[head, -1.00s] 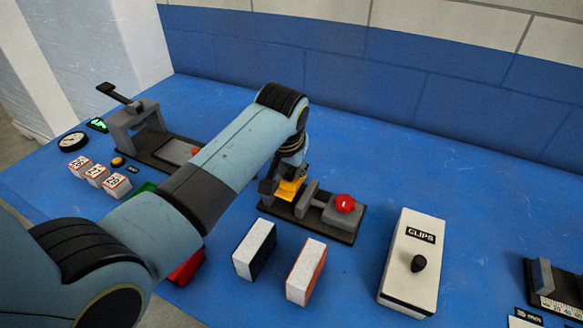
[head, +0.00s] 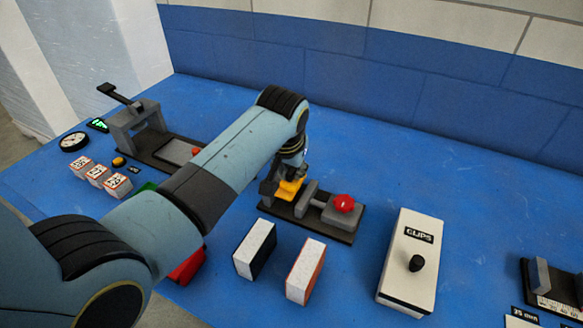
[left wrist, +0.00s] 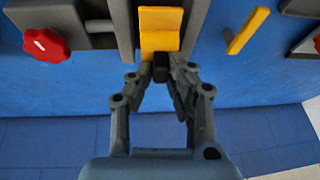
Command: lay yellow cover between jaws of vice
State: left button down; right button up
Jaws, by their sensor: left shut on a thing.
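The vice (head: 312,222) stands mid-table with a dark base, grey jaws and a red knob (head: 344,203). The yellow cover (head: 290,191) is between the two grey jaws; it also shows in the left wrist view (left wrist: 160,32), with a grey jaw on each side. My left gripper (left wrist: 161,72) is shut on the cover's near end, where a small dark part shows between the fingertips. In the head view my left gripper (head: 291,172) is just above the cover, partly hidden by my arm. Whether the cover rests on the vice bed cannot be told. My right gripper is not in view.
A white CLIPS box (head: 411,262) stands right of the vice. Two white-topped blocks (head: 255,248) (head: 306,270) stand in front. A lever press (head: 140,130), several number blocks (head: 97,175) and a dial (head: 74,141) are at left. The table behind the vice is clear.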

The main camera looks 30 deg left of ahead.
aim_at(290, 175)
pick_arm(q)
jog(key=shift+f, duration=0.1)
jog(key=shift+f+b, duration=0.35)
jog(key=shift+f, duration=0.4)
jog(key=shift+f, duration=0.15)
jog(key=shift+f, duration=0.5)
dwell(0.5)
jog(key=shift+f, duration=0.1)
